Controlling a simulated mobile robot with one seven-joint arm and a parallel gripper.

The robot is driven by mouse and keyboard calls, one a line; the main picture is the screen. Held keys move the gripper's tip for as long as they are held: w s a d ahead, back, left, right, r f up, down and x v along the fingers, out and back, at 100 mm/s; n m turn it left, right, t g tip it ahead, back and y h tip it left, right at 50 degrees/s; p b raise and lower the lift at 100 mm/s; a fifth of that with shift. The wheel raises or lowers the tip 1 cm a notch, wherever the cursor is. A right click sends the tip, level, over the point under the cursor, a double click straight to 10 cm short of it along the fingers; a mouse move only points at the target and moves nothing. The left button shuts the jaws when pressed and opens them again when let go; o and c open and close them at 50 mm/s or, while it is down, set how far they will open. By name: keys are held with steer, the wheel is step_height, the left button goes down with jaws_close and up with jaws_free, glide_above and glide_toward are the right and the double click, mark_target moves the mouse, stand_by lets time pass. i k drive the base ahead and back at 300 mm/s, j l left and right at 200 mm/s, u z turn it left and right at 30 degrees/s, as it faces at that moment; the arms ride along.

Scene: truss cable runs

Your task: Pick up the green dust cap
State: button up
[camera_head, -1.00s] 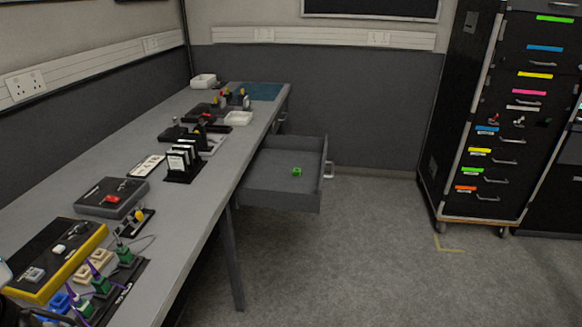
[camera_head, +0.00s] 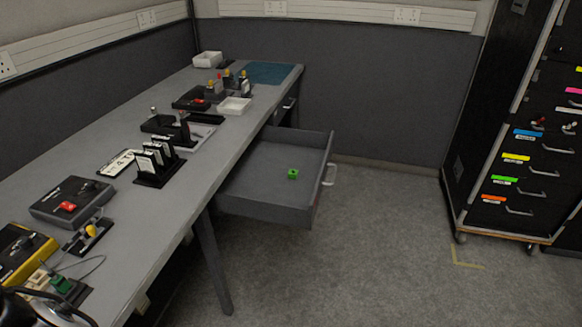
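A small bright green cap (camera_head: 293,174) lies in the open grey drawer (camera_head: 262,207) that sticks out from the right side of the long bench. It sits toward the drawer's front right, apart from the walls, with bare drawer floor around it. My gripper cannot be made out; only a dark rounded part with cables shows at the bottom left corner, and I cannot tell what it is.
The grey bench (camera_head: 117,200) runs along the left wall, carrying several devices, a card rack (camera_head: 160,165) and white trays (camera_head: 234,106). A black drawer cabinet (camera_head: 520,150) on castors stands at the right. The floor (camera_head: 370,250) between is clear.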

mark_target(293, 173)
steer(key=i+l+u, duration=0.1)
steer(key=l, duration=0.25)
steer(key=i+l+u, duration=0.1)
steer(key=i+l, duration=0.2)
steer(key=i+l+u, duration=0.15)
steer(key=l, duration=0.3)
steer(key=i+l+u, duration=0.1)
steer(key=i+l, duration=0.15)
steer(key=l, duration=0.15)
steer(key=i+l+u, duration=0.1)
steer(key=l, duration=0.3)
steer(key=i, duration=0.05)
